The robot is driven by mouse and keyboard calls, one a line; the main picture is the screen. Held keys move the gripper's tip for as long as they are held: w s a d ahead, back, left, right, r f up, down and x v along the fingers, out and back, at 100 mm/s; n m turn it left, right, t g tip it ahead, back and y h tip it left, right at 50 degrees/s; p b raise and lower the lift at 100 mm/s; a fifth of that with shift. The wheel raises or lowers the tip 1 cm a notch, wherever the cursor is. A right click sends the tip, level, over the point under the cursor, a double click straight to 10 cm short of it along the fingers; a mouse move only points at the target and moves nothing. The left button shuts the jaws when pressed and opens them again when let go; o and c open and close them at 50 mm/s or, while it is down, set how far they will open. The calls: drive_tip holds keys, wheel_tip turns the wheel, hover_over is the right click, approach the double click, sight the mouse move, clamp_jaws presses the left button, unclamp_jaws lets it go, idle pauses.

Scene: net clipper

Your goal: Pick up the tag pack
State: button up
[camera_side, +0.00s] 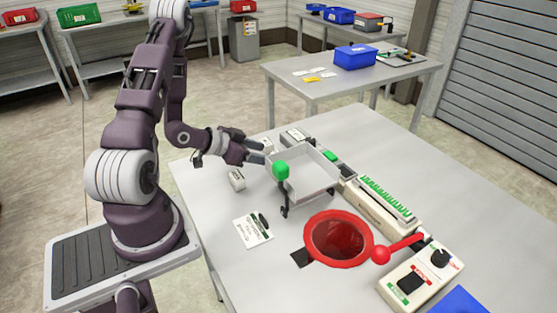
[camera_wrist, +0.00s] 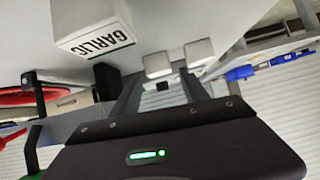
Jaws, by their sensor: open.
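A white box marked GARLIC (camera_wrist: 92,25) is at the upper left of the wrist view, beyond and to the left of my fingertips. No box reads as a tag pack, so I cannot tell whether this is it. In the side view, small white boxes stand on the table near my gripper, one in front of it (camera_side: 237,180) and one just behind its fingers (camera_side: 268,145). My gripper (camera_side: 262,152) is open and empty, held level beside the white tray (camera_side: 318,186). Its pale fingertips (camera_wrist: 179,58) show apart in the wrist view.
A printed card (camera_side: 253,230) lies in front.

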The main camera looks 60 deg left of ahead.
drive_tip(key=shift+s+f+t, duration=0.25)
drive_tip(key=shift+s+t, duration=0.05)
drive_tip(key=shift+s, duration=0.05)
drive_tip(key=shift+w+f+n, duration=0.1)
drive_tip(key=shift+w+n, duration=0.1)
drive_tip(key=shift+n, duration=0.1)
drive_tip(key=x, duration=0.6)
drive_tip(key=shift+w+d, duration=0.1)
drive_tip(key=shift+w, duration=0.25)
drive_tip(key=c, duration=1.1)
